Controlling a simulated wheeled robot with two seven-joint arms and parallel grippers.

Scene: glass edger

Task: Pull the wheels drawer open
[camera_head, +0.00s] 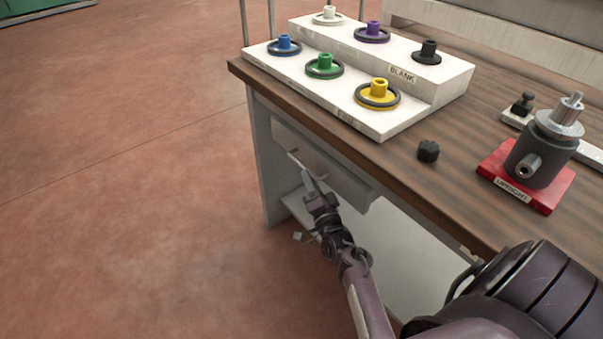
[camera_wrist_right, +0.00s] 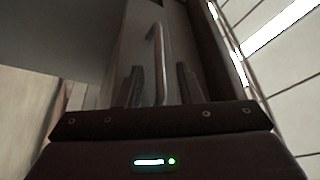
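The wheels drawer (camera_head: 342,178) is a pale grey front under the left part of the bench top, and it looks shut. Its bar handle (camera_head: 299,162) stands out from the front. My right gripper (camera_head: 311,182) is at the handle. In the right wrist view, the handle (camera_wrist_right: 158,62) stands between the two dark fingers of my right gripper (camera_wrist_right: 161,86), with a gap on each side. The fingers are open, and I see no contact with the bar. My left gripper is not in view.
The wooden bench top (camera_head: 440,190) overhangs the drawer. On it are a white stepped rack (camera_head: 385,122) with several coloured wheels, a black knob (camera_head: 428,151) and a red-based fixture (camera_head: 520,200). The floor (camera_head: 130,180) left of the bench is clear.

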